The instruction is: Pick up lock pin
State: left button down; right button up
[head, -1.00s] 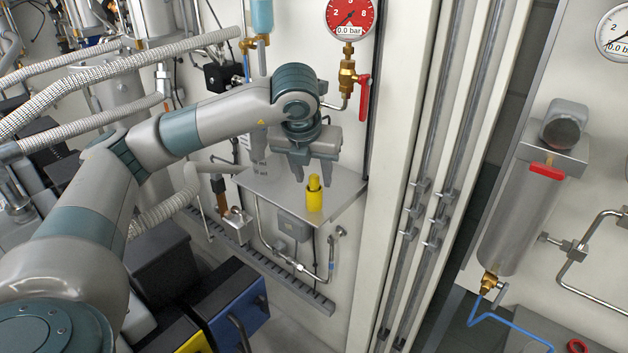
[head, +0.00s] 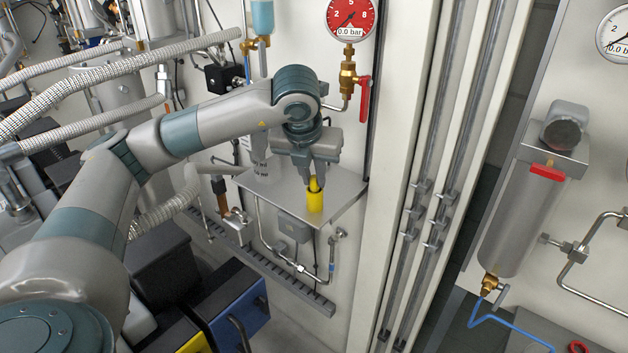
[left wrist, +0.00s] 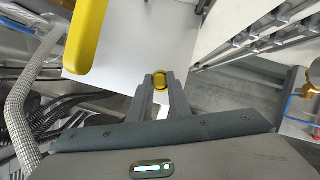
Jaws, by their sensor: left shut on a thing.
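The yellow lock pin (head: 315,202) stands upright on the small metal shelf (head: 344,190) on the wall panel. My left gripper (head: 316,178) comes down from above and is shut on the narrow upper part of the lock pin. The wider lower part shows below the fingers, and the fingers hide part of the top. In the left wrist view the lock pin (left wrist: 160,82) shows as a small yellow piece between the two fingertips. My right gripper is in neither view.
A red-faced gauge (head: 350,16) and a red-handled valve (head: 363,96) are on the wall above the shelf. Vertical pipes (head: 440,150) run to the right. Braided hoses (head: 95,80) cross at left. A long yellow piece (left wrist: 84,38) fills the left wrist view's upper left.

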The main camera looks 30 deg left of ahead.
pick_arm(q)
jog(key=shift+r, duration=0.15)
jog(key=shift+r+b, duration=0.4)
jog(key=shift+r, duration=0.2)
notch_tip(320, 180, up, 6)
jog(key=shift+w+f+b, duration=0.1)
jog(key=shift+f+b, duration=0.15)
jog(key=shift+b, duration=0.95)
notch_tip(320, 180, up, 11)
jog(key=b, duration=0.1)
jog(key=shift+f, duration=0.1)
